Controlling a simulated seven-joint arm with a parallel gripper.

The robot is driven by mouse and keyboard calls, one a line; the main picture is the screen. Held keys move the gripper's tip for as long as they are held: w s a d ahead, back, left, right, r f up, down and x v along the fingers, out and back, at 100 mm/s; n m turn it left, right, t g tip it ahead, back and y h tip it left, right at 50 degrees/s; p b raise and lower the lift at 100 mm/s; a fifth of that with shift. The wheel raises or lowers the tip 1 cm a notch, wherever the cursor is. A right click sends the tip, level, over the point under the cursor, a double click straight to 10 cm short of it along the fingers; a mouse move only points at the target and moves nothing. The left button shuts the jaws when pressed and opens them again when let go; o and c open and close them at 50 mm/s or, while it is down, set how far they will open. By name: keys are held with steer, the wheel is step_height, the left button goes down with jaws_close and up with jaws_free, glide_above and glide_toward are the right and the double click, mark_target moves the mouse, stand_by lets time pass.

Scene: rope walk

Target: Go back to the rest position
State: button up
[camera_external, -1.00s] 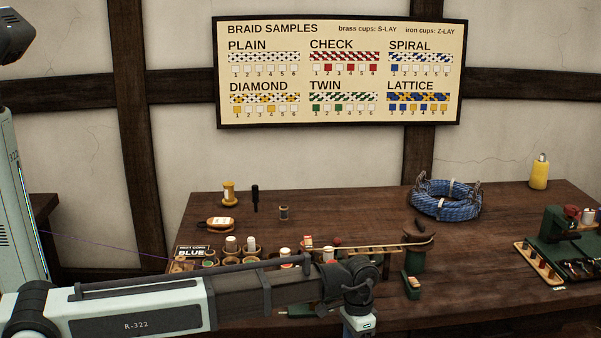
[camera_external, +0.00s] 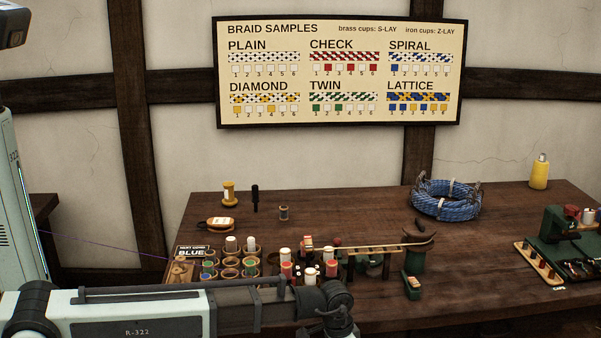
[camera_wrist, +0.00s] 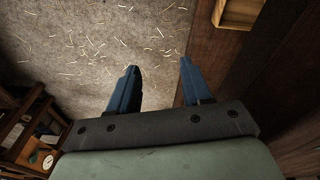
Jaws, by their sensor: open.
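My gripper (camera_wrist: 158,84) shows in the wrist view with its two blue fingers apart and nothing between them. Below the fingers is a grey floor strewn with pale thread scraps. In the external view my arm crosses the lower left, in front of the wooden bench (camera_external: 480,240), and the gripper itself is out of the frame at the bottom.
A green machine (camera_external: 560,235) is at the right. In the wrist view a shelf (camera_wrist: 25,125) stands at the left.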

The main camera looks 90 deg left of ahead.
steer(key=s+d+f+g, duration=0.1)
steer(key=s+d+f, duration=0.2)
steer(key=s+f, duration=0.3)
steer(key=s+d+f+m+g, duration=0.1)
steer(key=s+d+f, duration=0.1)
steer(key=s+f, duration=0.4)
steer(key=s+d+f+g, duration=0.1)
steer(key=s+d+f, duration=0.2)
steer(key=s+f, duration=0.4)
steer(key=s+d+f+g, duration=0.1)
steer(key=s+d+f, duration=0.1)
steer(key=s, duration=0.6)
steer(key=s+d+f+m+g, duration=0.1)
steer(key=s+d+f+g, duration=0.1)
steer(key=s+f, duration=0.3)
steer(key=s+d+f+m+g, duration=0.1)
steer(key=s+d+f+g, duration=0.1)
steer(key=s, duration=0.9)
step_height(320, 180, down, 2)
steer(key=shift+s+d+f, duration=0.15)
steer(key=shift+s+d, duration=0.1)
steer(key=shift+d, duration=0.4)
